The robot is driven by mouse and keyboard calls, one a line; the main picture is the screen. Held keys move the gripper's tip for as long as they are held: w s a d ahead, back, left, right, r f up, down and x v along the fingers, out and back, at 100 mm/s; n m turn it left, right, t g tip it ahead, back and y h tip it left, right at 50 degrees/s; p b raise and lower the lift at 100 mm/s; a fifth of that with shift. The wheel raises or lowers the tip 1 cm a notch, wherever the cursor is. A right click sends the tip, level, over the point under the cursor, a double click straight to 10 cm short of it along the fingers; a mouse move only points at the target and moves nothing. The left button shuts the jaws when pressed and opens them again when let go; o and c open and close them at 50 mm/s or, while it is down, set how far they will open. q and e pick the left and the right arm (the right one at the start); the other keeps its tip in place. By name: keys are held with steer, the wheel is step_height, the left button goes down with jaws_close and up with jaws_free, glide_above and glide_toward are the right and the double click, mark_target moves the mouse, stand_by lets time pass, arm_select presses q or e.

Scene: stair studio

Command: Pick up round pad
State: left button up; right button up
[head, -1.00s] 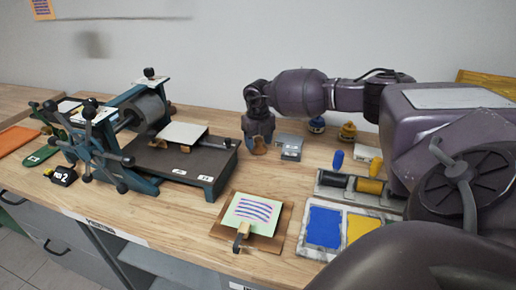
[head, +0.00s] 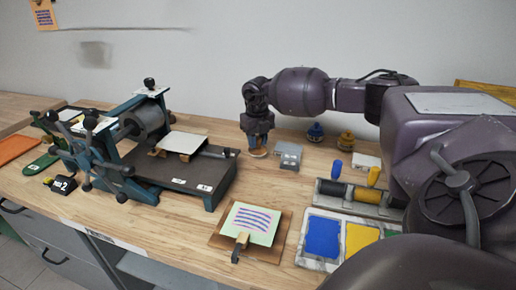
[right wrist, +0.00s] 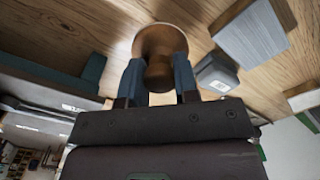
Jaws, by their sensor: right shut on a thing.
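The round pad (right wrist: 157,40) is a brown wooden disc with a knob. In the right wrist view, my right gripper (right wrist: 158,80) is shut on the knob, one blue-grey finger on each side. In the head view, the pad (head: 257,153) shows just under the fingertips of my right gripper (head: 257,143), which points down near the back of the bench. Whether the pad touches the bench or hangs just above it I cannot tell. My left gripper is not in view.
A grey block (head: 287,155) stands close right of the pad. A press (head: 150,130) with a flat bed stands to the left. A printed card on a board (head: 225,240), ink slabs (head: 303,257) and rollers (head: 375,195) lie nearer the front.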

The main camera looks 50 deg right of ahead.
step_height(320, 180, up, 16)
steer(key=p, duration=0.1)
steer(key=shift+r, duration=0.15)
